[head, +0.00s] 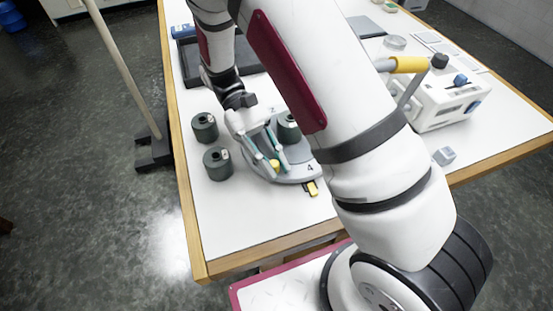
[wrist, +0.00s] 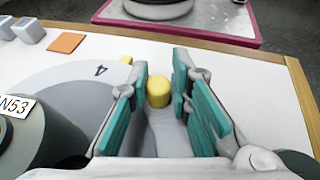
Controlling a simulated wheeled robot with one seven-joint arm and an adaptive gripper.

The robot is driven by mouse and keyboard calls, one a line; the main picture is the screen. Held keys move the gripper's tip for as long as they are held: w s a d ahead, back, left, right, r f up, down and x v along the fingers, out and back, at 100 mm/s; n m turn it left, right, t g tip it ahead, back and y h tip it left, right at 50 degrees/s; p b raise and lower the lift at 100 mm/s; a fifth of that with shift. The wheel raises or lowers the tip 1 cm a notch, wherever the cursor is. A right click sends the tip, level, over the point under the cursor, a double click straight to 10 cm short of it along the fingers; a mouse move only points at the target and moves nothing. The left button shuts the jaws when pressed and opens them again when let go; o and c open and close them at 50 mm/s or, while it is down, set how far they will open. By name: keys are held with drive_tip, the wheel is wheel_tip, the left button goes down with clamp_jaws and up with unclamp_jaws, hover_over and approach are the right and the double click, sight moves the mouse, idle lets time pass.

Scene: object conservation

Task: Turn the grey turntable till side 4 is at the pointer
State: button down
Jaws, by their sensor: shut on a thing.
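The grey turntable (head: 257,168) lies flat on the white table and shows in the wrist view (wrist: 62,82). Its printed 4 (head: 310,168) is close to the yellow pointer (head: 312,188); in the wrist view the 4 (wrist: 100,70) is just left of the pointer (wrist: 126,60). I cannot tell whether they line up exactly. A yellow knob (wrist: 158,90) stands on the turntable near its rim. My gripper (head: 274,165) has its teal fingers around the knob, shut on it. A dark green can (head: 289,128) stands on the turntable, partly hidden by my arm.
Two dark green cans (head: 204,127) (head: 217,163) stand on the table left of the turntable. A white device (head: 440,100) with a yellow-sleeved handle and a small grey cube (head: 444,156) are to the right. An orange square (wrist: 67,43) lies on the table.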

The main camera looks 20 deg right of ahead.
drive_tip(key=shift+w+a+f+m+y, duration=0.1)
drive_tip(key=shift+w+f+m+y, duration=0.2)
drive_tip(key=shift+w+m, duration=0.1)
drive_tip(key=shift+a+y, duration=0.1)
drive_tip(key=shift+y, duration=0.2)
drive_tip(key=c, duration=1.5)
unclamp_jaws()
drive_tip(key=shift+r, duration=0.1)
drive_tip(key=v, duration=1.2)
drive_tip(key=shift+w, duration=0.1)
